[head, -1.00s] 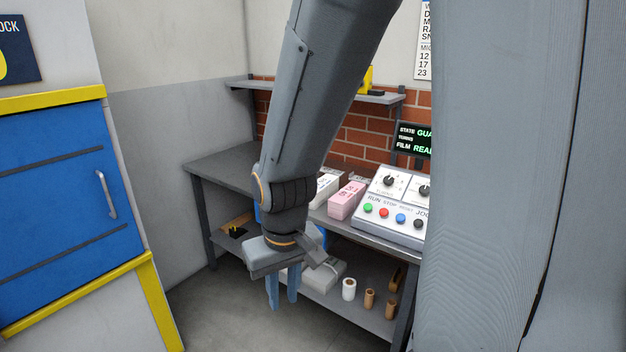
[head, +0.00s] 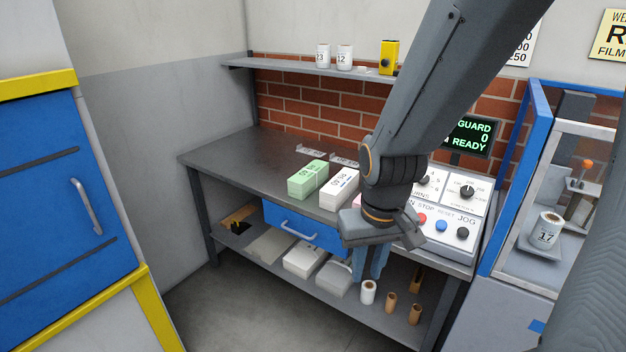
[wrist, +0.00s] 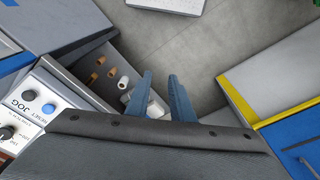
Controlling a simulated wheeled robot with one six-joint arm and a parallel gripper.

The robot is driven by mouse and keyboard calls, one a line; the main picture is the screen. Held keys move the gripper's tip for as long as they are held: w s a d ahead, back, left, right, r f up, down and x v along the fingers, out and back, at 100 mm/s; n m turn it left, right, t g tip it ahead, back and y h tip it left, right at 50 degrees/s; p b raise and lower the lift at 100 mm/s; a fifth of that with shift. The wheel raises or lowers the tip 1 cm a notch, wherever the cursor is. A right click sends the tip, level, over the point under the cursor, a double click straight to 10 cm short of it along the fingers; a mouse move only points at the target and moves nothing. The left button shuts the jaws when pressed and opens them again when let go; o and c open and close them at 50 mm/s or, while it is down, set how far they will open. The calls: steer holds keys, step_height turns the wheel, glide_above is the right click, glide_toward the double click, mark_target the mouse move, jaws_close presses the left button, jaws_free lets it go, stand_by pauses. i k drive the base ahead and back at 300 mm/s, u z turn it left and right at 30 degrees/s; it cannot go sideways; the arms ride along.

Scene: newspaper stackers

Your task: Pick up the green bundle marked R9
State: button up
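The green bundle (head: 307,180) lies on the bench top, left of a white bundle (head: 340,187). Dark print shows on its front, too small to read surely. A pink bundle is mostly hidden behind my arm. My gripper (head: 370,265) hangs in front of the bench, to the right of and lower than the green bundle, with its fingers pointing down. In the wrist view its two blue fingers (wrist: 160,80) are apart with nothing between them. The wrist view does not show the green bundle.
The bench (head: 220,158) has a blue drawer (head: 302,232) and a lower shelf with paper rolls (head: 368,291) and grey packs. A control panel (head: 462,205) stands right of the bundles. A blue cabinet (head: 55,200) is at left. The bench top left of the green bundle is clear.

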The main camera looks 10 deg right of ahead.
mark_target(304, 182)
steer(key=u, duration=0.55)
steer(key=k, duration=1.3)
steer(key=u, duration=0.75)
steer(key=i, duration=0.95)
steer(key=z, duration=0.6)
steer(key=i, duration=0.8)
steer(key=z, duration=1)
steer(key=i, duration=0.7)
